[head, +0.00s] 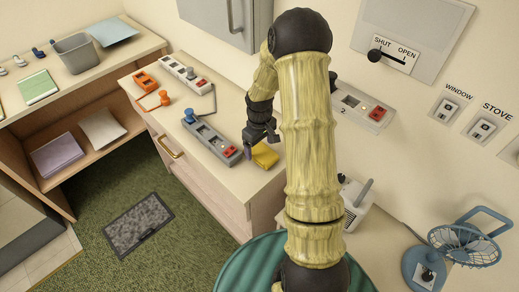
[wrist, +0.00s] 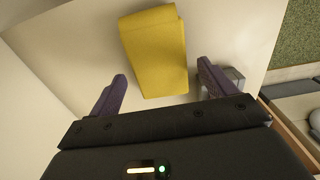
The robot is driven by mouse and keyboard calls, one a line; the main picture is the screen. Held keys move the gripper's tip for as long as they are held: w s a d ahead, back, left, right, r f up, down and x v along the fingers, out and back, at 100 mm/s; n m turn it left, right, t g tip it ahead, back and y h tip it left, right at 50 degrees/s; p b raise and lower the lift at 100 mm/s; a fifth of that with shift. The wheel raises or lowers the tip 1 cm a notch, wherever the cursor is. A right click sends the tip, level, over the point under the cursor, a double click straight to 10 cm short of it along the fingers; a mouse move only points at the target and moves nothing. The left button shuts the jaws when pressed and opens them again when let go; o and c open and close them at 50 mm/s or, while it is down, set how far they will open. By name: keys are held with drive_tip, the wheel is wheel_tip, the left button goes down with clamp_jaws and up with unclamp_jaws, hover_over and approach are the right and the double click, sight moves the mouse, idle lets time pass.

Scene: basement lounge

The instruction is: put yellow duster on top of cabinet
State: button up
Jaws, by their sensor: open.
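The yellow duster (head: 265,155) lies on the cream top of a low drawer unit (head: 228,172), near its right end. It looks like a yellow block; in the wrist view the duster (wrist: 155,50) lies ahead of and between the two purple fingertips. My gripper (head: 254,150) is open, close to the duster on its left side in the head view; in the wrist view my gripper (wrist: 163,80) has nothing held. I cannot tell whether a finger touches the duster. A grey wall cabinet (head: 222,14) with a handle shows at the top; its upper face is out of view.
A grey device (head: 212,140) with a red button lies just left of the duster. Orange (head: 147,82) and white (head: 186,74) devices sit farther back. A shelf unit (head: 125,48) stands at left, a blue fan (head: 459,247) at lower right.

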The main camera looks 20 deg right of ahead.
sight(259, 150)
wheel_tip(259, 150, up, 10)
drive_tip(key=shift+f+b, duration=0.15)
drive_tip(key=shift+b, duration=0.25)
idle(0.3)
drive_tip(key=s+a+r+m+t, duration=0.1)
drive_tip(key=s+a, duration=0.3)
drive_tip(key=s, duration=0.4)
drive_tip(key=s+a+r+m+t, duration=0.1)
drive_tip(key=s+a+r+m, duration=0.2)
drive_tip(key=s+a, duration=0.2)
drive_tip(key=s, duration=0.3)
drive_tip(key=shift+s+r+t, duration=0.25)
drive_tip(key=shift+s+t, duration=0.05)
drive_tip(key=shift+c, duration=0.2)
